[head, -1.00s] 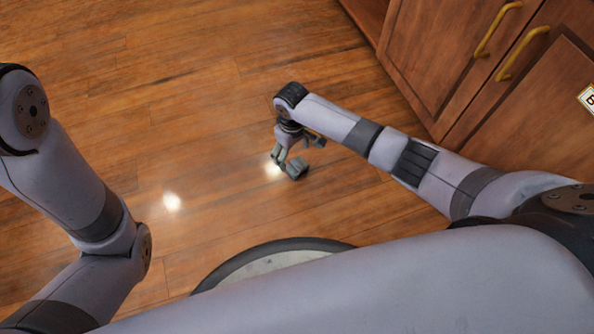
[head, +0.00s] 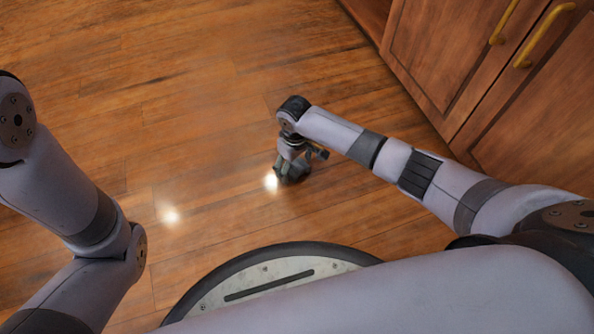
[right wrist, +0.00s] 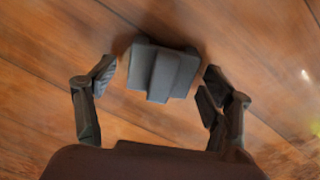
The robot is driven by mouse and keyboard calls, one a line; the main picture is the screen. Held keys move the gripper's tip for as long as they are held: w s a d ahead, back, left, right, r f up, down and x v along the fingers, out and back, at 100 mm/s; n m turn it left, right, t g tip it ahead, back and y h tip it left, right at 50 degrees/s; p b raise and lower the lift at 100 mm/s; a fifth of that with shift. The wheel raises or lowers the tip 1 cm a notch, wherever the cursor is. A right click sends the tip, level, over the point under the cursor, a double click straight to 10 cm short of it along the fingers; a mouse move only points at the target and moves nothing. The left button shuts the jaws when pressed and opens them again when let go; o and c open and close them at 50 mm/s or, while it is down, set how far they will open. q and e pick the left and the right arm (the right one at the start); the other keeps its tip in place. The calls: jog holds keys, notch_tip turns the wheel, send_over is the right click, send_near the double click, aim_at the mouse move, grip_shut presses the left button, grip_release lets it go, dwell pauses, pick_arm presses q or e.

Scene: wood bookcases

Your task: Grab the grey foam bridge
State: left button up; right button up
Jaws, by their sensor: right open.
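The grey foam bridge (right wrist: 152,72) lies on the wooden floor in the right wrist view, a blocky dark grey piece with a raised middle. My right gripper (right wrist: 158,80) is open, with one finger on either side of the bridge and a gap to each. In the head view my right gripper (head: 291,172) points down close to the floor. There the bridge is hard to tell apart from the dark fingers. My left arm shows at the left of the head view, but its gripper is out of the picture.
Wooden cabinet doors (head: 440,60) with brass handles stand at the upper right of the head view, beyond my right arm. The wood floor (head: 170,90) around the gripper is clear. Bright light spots shine on the floor.

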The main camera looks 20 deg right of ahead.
jog(key=shift+r, duration=0.1)
jog(key=shift+c, duration=0.4)
jog(key=c, duration=0.8)
